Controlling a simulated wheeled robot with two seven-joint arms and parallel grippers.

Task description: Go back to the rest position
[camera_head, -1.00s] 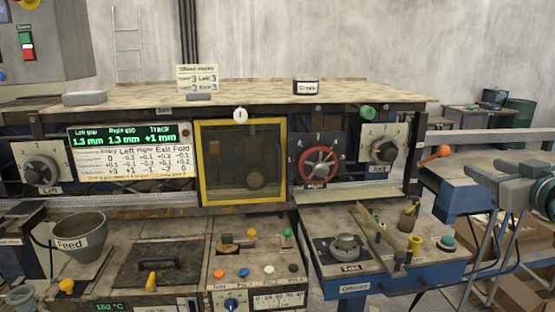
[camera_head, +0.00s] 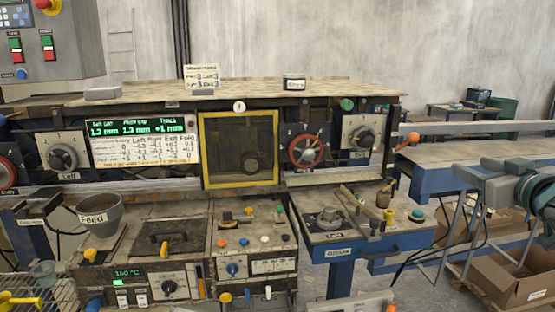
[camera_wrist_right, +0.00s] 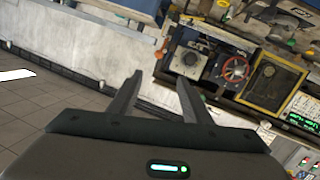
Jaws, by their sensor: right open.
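My right gripper (camera_wrist_right: 159,76) shows in the right wrist view with its two dark fingers apart and nothing between them. It is clear of the machine, which appears beyond it, turned over in that view. My left gripper is in neither view. The laminating machine's yellow-framed window (camera_head: 240,150), red handwheel (camera_head: 308,149) and exit knob (camera_head: 362,137) stand ahead. The wrist view also shows the yellow-framed window (camera_wrist_right: 272,82) and red handwheel (camera_wrist_right: 235,70).
The feed cup (camera_head: 100,212) and control panel (camera_head: 255,241) jut out at the front. A blue side table (camera_head: 370,240) stands right of them.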

